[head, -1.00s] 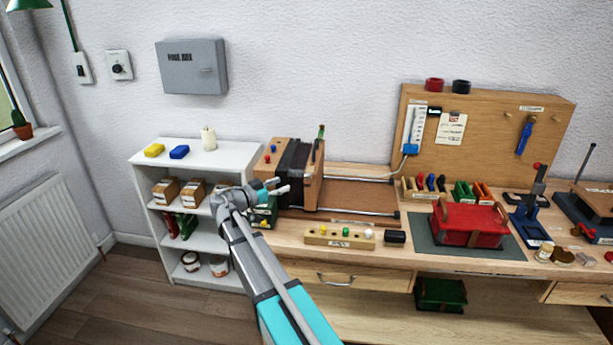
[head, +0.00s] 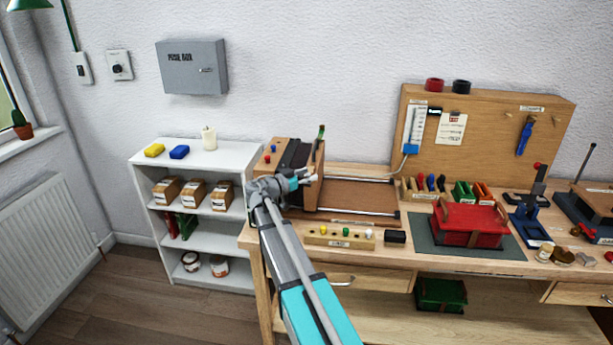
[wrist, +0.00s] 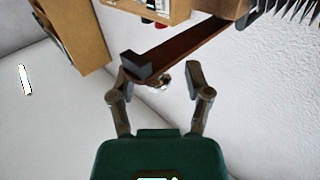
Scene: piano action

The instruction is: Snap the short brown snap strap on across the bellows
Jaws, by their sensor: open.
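The bellows (head: 296,153), with black folds between wooden end frames, stands at the bench's left end. Its pale pleats (wrist: 290,12) seem to show at the wrist view's upper right corner. A brown strap (wrist: 195,47) runs diagonally at the top of the wrist view, with a dark block (wrist: 135,66) at its near end and a small round metal piece (wrist: 164,80) below it. My gripper (head: 306,178) is in front of the bellows. In the wrist view my gripper (wrist: 160,80) is open, its fingers apart near the strap's near end. I cannot tell whether they touch it.
A white shelf (head: 222,163) with boxes stands left of the bench. A wooden block with coloured knobs (head: 340,237) and a small black block (head: 395,237) lie near the bench's front edge. A red case (head: 468,222) sits on a dark mat farther right.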

